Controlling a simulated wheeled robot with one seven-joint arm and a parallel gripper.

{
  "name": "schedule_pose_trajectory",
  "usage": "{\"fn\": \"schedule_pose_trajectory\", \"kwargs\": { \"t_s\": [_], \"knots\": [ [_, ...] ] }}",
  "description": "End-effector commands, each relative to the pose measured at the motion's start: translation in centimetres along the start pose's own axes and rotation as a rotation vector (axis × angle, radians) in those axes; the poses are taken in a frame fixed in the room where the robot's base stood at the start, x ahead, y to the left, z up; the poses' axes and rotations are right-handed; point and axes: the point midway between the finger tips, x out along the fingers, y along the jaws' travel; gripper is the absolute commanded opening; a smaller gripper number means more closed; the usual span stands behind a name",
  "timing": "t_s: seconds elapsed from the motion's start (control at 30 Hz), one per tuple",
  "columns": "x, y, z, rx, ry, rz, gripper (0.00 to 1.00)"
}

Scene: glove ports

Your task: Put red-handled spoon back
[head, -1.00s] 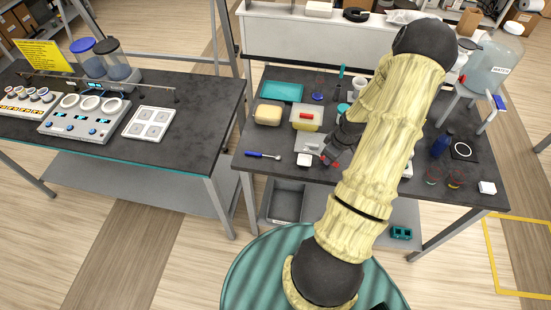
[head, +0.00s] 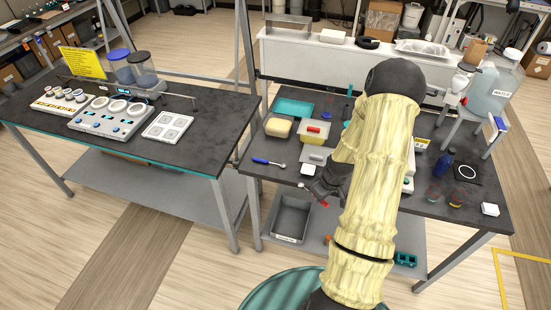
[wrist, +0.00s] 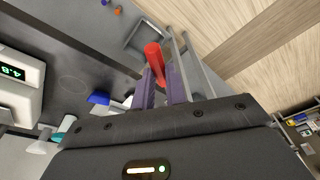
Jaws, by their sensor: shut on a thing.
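The red-handled spoon is in my gripper; its red handle (wrist: 155,58) sticks out past the fingers in the wrist view. My gripper (wrist: 163,86) is shut on it, with a purple-grey finger on either side. In the head view a bit of red (head: 322,203) shows at my gripper (head: 314,194), which is near the front edge of the dark table (head: 262,187). My arm covers part of the table, and the spoon's bowl cannot be made out.
A blue-handled spoon (head: 268,162) lies on the table left of my gripper. A grey bin (head: 291,218) sits on the lower shelf. Bottles and a water jug (head: 493,90) stand at right.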

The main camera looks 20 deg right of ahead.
Motion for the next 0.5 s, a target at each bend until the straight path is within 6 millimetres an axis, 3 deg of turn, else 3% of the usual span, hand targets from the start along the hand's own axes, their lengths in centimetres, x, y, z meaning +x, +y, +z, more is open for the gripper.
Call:
{"fn": "schedule_pose_trajectory", "kwargs": {
  "t_s": [0.27,0.5],
  "knots": [
    [3.4,-3.6,-2.6,0.049,-0.001,0.010,0.00],
    [8.5,-9.7,-5.8,0.136,-0.002,0.031,0.00]
  ]
}}
